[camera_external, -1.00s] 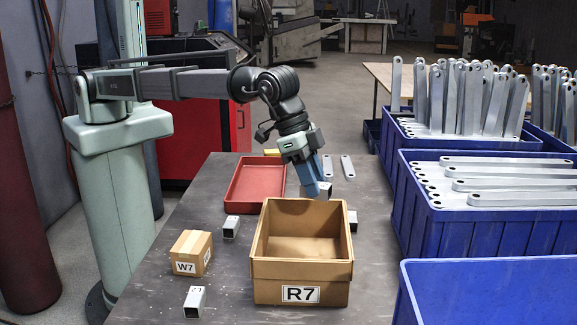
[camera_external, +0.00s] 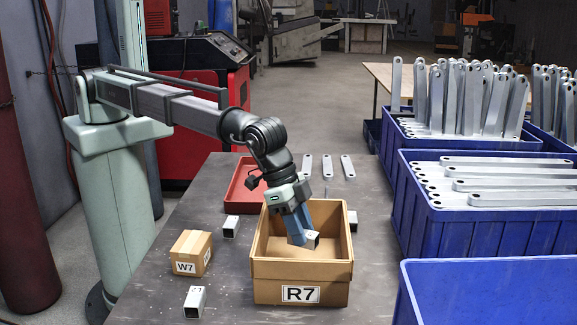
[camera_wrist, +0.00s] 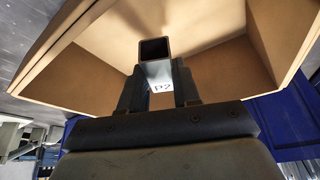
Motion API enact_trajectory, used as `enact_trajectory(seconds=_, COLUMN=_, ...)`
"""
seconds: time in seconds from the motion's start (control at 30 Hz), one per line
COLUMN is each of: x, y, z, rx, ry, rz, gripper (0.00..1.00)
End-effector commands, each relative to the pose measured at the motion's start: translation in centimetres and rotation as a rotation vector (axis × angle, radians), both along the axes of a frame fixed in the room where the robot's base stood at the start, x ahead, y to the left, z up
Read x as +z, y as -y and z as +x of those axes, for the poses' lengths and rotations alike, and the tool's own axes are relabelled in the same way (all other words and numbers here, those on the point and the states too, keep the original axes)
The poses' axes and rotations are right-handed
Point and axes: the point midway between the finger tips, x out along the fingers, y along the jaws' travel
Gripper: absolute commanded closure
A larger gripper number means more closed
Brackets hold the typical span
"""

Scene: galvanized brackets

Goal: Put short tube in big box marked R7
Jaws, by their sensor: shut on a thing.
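The big open cardboard box marked R7 (camera_external: 300,268) stands on the table. My gripper (camera_external: 303,240) points down into its opening and is shut on a short square metal tube (camera_external: 312,239). The box walls (camera_wrist: 95,60) surround the tube in that view. I cannot tell how far the tube is above the box floor.
A small closed box marked W7 (camera_external: 191,252) stands left of the big box. Other short tubes lie on the table (camera_external: 231,227), (camera_external: 195,302), (camera_external: 352,220). A red tray (camera_external: 240,195) and flat brackets (camera_external: 347,167) lie behind. Blue crates (camera_external: 480,235) stand at the right.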

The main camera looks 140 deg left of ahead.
Motion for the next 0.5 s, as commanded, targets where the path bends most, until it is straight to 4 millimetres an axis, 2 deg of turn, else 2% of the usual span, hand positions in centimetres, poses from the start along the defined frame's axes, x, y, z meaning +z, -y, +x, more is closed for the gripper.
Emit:
enact_trajectory(seconds=0.03, x=-0.9, y=0.0, z=0.0, rx=0.000, ry=-0.002, rz=0.000, gripper=1.00)
enact_trajectory(seconds=0.27, x=-2.6, y=0.0, z=0.0, rx=0.000, ry=0.000, rz=0.000, gripper=1.00)
enact_trajectory(seconds=0.5, x=-5.3, y=0.0, z=0.0, rx=0.000, ry=-0.001, rz=0.000, gripper=1.00)
